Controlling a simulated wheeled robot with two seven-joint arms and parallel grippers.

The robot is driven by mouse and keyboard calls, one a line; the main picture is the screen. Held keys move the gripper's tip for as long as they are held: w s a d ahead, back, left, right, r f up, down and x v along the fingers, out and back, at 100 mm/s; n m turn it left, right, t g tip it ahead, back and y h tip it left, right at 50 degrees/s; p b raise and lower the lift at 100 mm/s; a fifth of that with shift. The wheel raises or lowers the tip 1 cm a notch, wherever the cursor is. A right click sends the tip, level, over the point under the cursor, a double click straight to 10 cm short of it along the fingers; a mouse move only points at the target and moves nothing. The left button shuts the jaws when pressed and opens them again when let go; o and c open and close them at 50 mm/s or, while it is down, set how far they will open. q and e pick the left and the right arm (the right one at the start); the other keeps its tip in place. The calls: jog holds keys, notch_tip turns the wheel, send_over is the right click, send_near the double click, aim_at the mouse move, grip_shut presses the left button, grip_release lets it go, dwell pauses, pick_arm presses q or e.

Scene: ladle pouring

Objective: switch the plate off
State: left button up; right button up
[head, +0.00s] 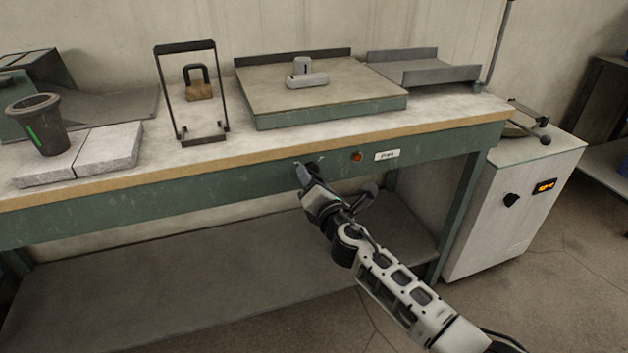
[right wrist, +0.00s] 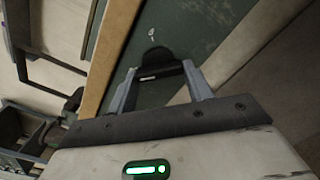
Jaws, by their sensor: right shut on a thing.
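The plate (head: 350,97) is a wide square slab with a green front edge on the bench, with a small grey metal piece on top. Its dark control knob (head: 310,167) is on the bench's green front panel, left of a small red-orange light (head: 357,156) and a white label (head: 387,155). My right gripper (head: 305,173) is at this panel, shut on the knob, and partly hides it. In the right wrist view the knob (right wrist: 157,58) shows between the two fingertips. My left gripper is out of view.
On the bench stand a dark cup (head: 40,125), grey blocks (head: 105,146), a black frame (head: 163,92), a padlock-like piece (head: 198,88) and a grey tray (head: 425,70). A white cabinet (head: 510,205) with its own knob and orange display stands at right. The lower shelf (head: 150,285) is bare.

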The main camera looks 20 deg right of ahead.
dwell(0.5)
jog(key=o, duration=1)
jog(key=s, duration=1)
jog(key=s+p, duration=0.1)
jog(key=s, duration=0.5)
jog(key=shift+d, duration=0.35)
